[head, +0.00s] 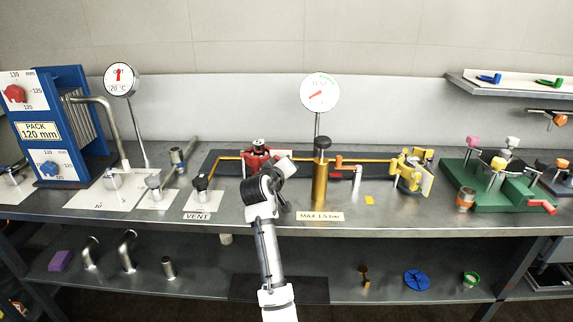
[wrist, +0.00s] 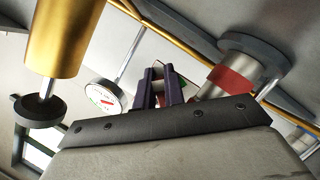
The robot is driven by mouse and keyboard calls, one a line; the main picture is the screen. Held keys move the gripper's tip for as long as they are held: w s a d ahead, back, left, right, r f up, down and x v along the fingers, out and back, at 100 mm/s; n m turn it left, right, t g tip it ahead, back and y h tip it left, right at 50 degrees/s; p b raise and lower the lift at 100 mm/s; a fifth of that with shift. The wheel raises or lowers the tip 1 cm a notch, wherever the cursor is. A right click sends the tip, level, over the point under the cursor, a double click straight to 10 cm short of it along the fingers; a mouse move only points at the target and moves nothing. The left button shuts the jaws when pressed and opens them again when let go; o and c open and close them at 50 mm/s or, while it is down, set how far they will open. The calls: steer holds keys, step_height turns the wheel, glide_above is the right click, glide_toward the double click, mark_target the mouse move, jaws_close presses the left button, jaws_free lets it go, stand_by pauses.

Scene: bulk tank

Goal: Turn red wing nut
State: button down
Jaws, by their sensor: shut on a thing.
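A red clamp fitting (head: 258,158) sits on the brass pipe line in the middle of the bench, just left of the brass cylinder (head: 320,180). The red wing nut cannot be made out separately there; my arm covers part of the fitting. My gripper is at this fitting, its fingers hidden in the head view. In the wrist view my gripper (wrist: 164,75) has its two dark fingers close together around a small piece, mostly hidden between them. A red band on a grey fitting (wrist: 232,82) shows to the right of the fingers.
The brass cylinder (wrist: 62,38) stands close to my gripper on the left in the wrist view. A round gauge (head: 320,93) rises behind it. A yellow clamp (head: 412,168) is further right. A black-knobbed vent valve (head: 201,182) stands to the left.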

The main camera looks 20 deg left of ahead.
steer(key=m+y, duration=0.1)
steer(key=m+g+y, duration=0.1)
steer(key=m, duration=0.1)
steer(key=shift+s+a+f+p, duration=0.1)
steer(key=shift+a+f+p, duration=0.05)
steer(key=shift+a+p, duration=0.2)
steer(key=shift+s+a+f+m+g+y+p, duration=0.15)
steer(key=shift+m+y, duration=0.25)
steer(key=shift+m, duration=0.3)
steer(key=shift+w+a+m+g+y+p, duration=0.15)
steer(key=shift+m+y, duration=0.25)
steer(key=shift+m, duration=0.3)
steer(key=shift+s, duration=0.1)
steer(key=c, duration=1.5)
jaws_free()
steer(key=shift+s, duration=0.1)
steer(key=b+v, duration=0.2)
steer(key=v, duration=1.1)
steer(key=shift+s+d+r+b, duration=0.15)
steer(key=shift+s+r+b, duration=0.05)
steer(key=shift+r+b, duration=0.1)
